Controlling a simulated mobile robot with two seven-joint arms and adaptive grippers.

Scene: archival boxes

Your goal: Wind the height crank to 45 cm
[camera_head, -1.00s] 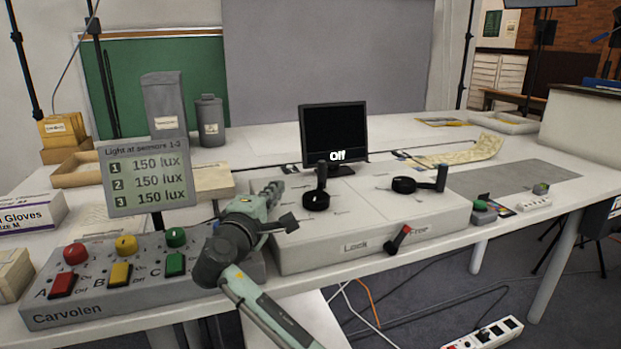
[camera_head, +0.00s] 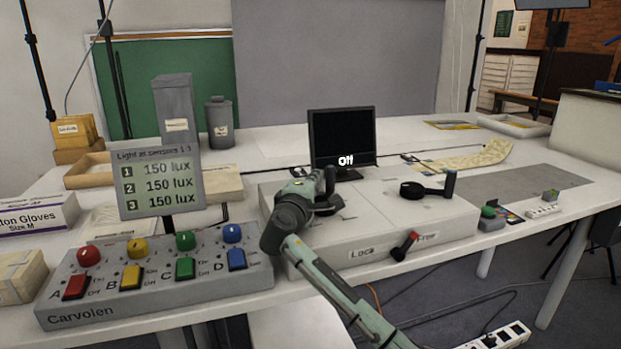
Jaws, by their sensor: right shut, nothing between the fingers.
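A grey box on the table carries two black cranks. The left crank (camera_head: 330,182) has its upright handle standing close by my right gripper (camera_head: 318,180), and the hand partly hides its hub. The right crank (camera_head: 428,190) is fully in view with its handle up at its right end. No label tells me which one is the height crank, and no height reading in cm is legible. My right gripper is shut and empty; I cannot tell whether it touches the left crank. A red lever (camera_head: 405,245) on the box front sits between "Lock" and "Free". My left gripper is not in view.
A panel of coloured knobs and switches (camera_head: 150,310) lies to the left, below a lux display (camera_head: 160,185). A small monitor (camera_head: 342,140) reading "Off" stands behind the cranks.

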